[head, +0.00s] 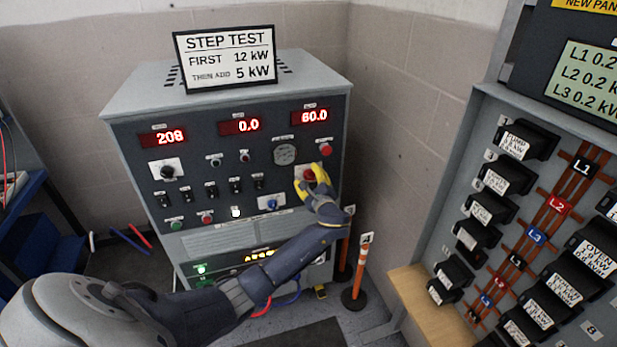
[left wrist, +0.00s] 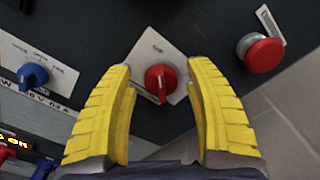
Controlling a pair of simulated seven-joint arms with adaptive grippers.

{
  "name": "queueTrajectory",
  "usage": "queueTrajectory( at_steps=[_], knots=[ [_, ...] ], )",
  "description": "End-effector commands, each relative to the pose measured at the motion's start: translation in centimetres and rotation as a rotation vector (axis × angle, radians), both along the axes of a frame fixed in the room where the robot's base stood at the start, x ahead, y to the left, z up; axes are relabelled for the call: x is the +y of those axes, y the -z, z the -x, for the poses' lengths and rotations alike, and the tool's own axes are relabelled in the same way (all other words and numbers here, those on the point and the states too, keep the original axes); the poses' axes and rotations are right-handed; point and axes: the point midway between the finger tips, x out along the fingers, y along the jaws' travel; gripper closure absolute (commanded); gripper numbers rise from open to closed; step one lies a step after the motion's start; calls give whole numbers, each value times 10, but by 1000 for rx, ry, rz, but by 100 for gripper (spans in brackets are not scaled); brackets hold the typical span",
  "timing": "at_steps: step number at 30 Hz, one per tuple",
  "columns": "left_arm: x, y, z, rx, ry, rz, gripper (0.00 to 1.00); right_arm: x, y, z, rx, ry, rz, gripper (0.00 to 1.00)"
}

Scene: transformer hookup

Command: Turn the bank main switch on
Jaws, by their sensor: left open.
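The load bank (head: 225,150) is a grey cabinet with a dark front panel and lit red displays. A red rotary switch (left wrist: 160,80) sits on a pale, tilted square plate on this panel; its handle points nearly straight down in the left wrist view. The plate's small lettering is too blurred to read surely. My left gripper (head: 312,176) has yellow fingers, open on either side of the red switch (head: 307,173). In the left wrist view the fingers (left wrist: 160,75) show a clear gap on both sides of the knob. My right gripper is not in view.
A red push button (left wrist: 264,55) is close to the right fingertip. A blue rotary knob (left wrist: 33,75) is to the left. An orange post (head: 356,275) stands beside the cabinet. A breaker panel (head: 470,150) stands at the right. A STEP TEST sign (head: 226,57) is on top.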

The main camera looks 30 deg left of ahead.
Motion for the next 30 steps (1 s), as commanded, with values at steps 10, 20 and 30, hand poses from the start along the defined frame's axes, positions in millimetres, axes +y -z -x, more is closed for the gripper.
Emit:
queueTrajectory(
  at_steps=[10,20,30],
  knots=[
    [5,0,-5,0,1,1,46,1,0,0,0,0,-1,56],
    [5,0,-4,0,1,1,66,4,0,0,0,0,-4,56],
    [5,0,-4,1,0,1,96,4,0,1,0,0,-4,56]
  ],
)
